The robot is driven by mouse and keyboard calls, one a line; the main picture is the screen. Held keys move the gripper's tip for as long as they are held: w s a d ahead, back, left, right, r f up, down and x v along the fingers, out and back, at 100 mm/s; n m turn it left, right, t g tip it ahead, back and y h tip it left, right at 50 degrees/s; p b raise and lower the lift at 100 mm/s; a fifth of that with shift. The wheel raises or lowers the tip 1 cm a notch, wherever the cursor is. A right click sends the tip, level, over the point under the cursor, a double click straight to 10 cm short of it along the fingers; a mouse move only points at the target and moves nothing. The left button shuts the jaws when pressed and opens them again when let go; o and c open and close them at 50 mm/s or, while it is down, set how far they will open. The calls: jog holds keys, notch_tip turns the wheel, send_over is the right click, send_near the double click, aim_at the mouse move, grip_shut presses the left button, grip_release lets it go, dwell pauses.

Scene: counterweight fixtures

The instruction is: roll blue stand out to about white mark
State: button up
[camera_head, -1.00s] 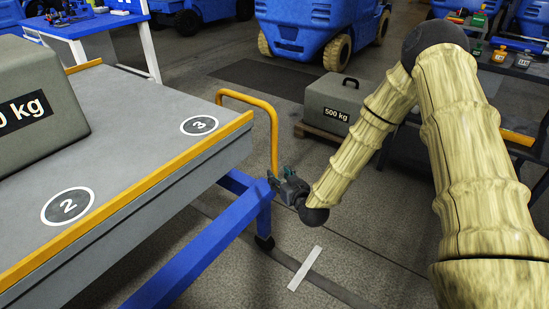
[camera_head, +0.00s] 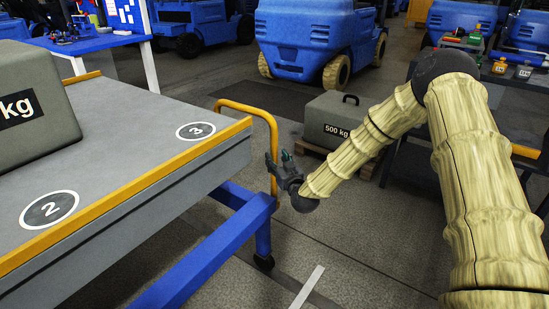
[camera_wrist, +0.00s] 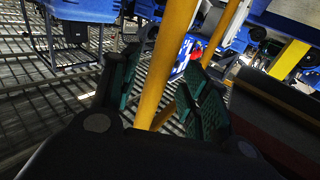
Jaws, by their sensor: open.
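The blue stand (camera_head: 205,262) is under a grey platform at the left, with a leg and a small dark wheel on the floor. A yellow tubular handle (camera_head: 243,107) rises at its right end. My gripper (camera_head: 278,168) is at the handle's upright bar. In the wrist view, the yellow bar (camera_wrist: 167,65) runs between the two green-padded fingers of my gripper (camera_wrist: 160,95), which are open. I cannot tell if either pad touches the bar. The white mark (camera_head: 306,289) is a strip on the floor, right of the stand's leg, cut by the lower picture edge.
A grey weight (camera_head: 25,100) sits on the yellow-edged platform (camera_head: 120,165) beside circles 2 and 3. Another weight marked 500 kg (camera_head: 334,119) sits on a pallet behind my arm. A blue forklift (camera_head: 318,40) stands behind. The floor around the white mark is clear.

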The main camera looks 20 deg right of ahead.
aim_at(275, 157)
jog(key=shift+w+a, duration=0.15)
jog(key=shift+w, duration=1.65)
grip_shut()
